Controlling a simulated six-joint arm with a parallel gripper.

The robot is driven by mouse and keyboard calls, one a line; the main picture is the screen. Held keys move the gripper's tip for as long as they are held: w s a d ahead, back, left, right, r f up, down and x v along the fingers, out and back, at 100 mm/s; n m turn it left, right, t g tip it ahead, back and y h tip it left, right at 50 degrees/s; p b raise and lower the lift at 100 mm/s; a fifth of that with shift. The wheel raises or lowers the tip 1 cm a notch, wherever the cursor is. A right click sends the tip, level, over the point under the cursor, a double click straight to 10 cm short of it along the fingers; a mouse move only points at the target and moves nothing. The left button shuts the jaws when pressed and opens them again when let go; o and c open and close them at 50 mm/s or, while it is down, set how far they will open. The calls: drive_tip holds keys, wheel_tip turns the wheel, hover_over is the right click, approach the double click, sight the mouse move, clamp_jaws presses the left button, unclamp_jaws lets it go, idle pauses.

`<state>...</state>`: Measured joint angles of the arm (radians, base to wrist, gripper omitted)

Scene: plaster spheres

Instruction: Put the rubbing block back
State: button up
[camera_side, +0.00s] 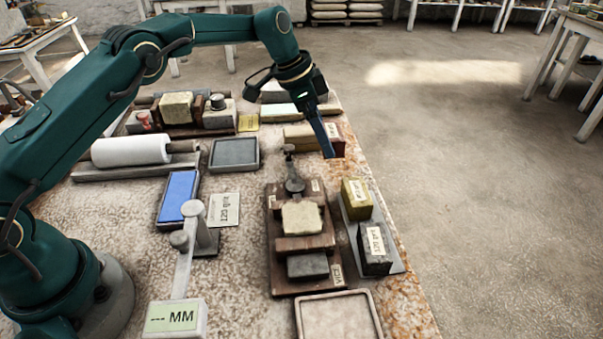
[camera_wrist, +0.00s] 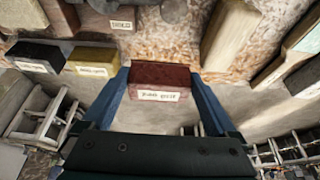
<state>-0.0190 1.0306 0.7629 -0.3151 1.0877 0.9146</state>
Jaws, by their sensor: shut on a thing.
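The dark red rubbing block (camera_wrist: 160,82) is between the two blue fingers of my gripper (camera_wrist: 161,90) in the wrist view. A white label with dark writing is on its near face. In the side view my gripper (camera_side: 329,138) is at the table's right edge, with the red block (camera_side: 338,137) at its fingertips, partly hidden by a finger. The grey tray (camera_side: 385,214) nearer the camera holds an olive-yellow block (camera_side: 352,198) and a black block (camera_side: 374,247), both labelled. In the wrist view the yellow block (camera_wrist: 92,57) and black block (camera_wrist: 37,53) are to the left.
A brown vice board (camera_side: 272,235) with a pale plaster lump (camera_side: 302,217) is left of the tray. A long tan block (camera_side: 299,136) lies just left of my gripper. A gauge stand (camera_side: 195,240), blue pad (camera_side: 179,196) and empty square tray (camera_side: 338,316) are also on the table.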

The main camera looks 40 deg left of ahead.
sight(331, 134)
drive_tip(key=shift+w+d+f, duration=0.2)
drive_tip(key=shift+d+f, duration=0.2)
drive_tip(key=shift+d, duration=0.25)
drive_tip(key=shift+w+d+f, duration=0.2)
drive_tip(key=shift+d+f, duration=0.2)
drive_tip(key=shift+d, duration=0.2)
drive_tip(key=shift+f, duration=1.95)
drive_tip(key=shift+f, duration=0.15)
drive_tip(key=o, duration=1.1)
